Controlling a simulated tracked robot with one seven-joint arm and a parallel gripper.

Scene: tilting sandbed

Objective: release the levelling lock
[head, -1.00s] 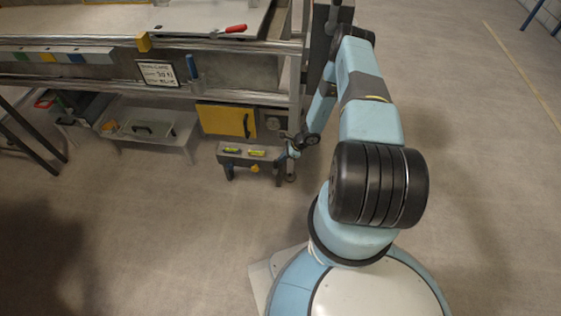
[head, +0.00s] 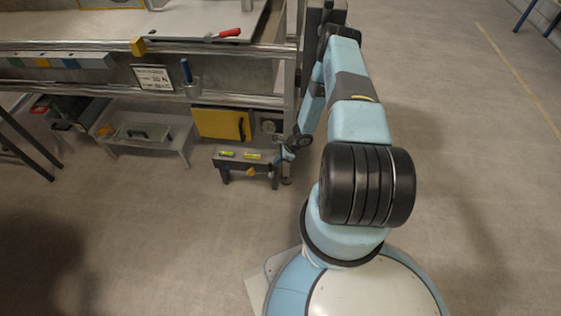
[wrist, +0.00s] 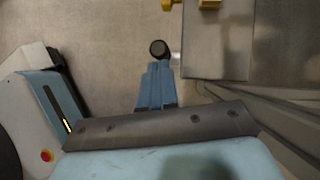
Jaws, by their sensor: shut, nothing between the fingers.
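Which part is the lock is not labelled. My gripper (wrist: 155,66) is shut and empty, its blue fingertips just below the black knob in the picture. Whether they touch cannot be told. In the head view my gripper (head: 286,157) is small, at the unit's right end.
The bench frame's metal rail (head: 150,96) runs above the unit. A yellow panel (head: 218,124) is behind it. A low table (head: 170,140) with a clear tray stands to the left. The floor in front and to the right is open.

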